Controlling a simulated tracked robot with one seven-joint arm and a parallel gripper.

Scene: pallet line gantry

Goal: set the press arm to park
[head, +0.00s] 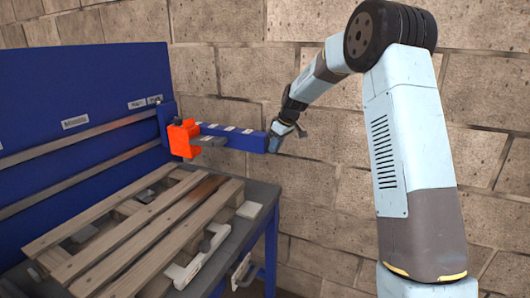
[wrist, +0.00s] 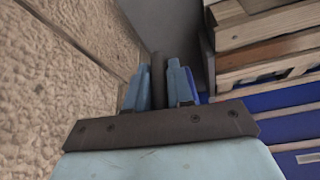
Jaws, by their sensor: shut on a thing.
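The press arm (head: 240,139) is a blue beam with small pale labels on top. It sticks out to the right from a blue bracket on the rails, above the pallet's right end. An orange block (head: 184,139) with a grey piece sits near its left end. My gripper (head: 284,131) is at the beam's right end. In the wrist view my gripper (wrist: 160,88) has its two light blue fingers on either side of a dark upright handle (wrist: 158,72), shut on it. The handle's lower part is hidden by the gripper.
A wooden pallet (head: 140,230) lies on a grey table (head: 262,192) with blue legs. A blue back panel (head: 90,75) with labels and two rails stands behind it. A stone block wall (head: 330,200) is close behind my arm. White clamp-like parts lie at the pallet's near edge.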

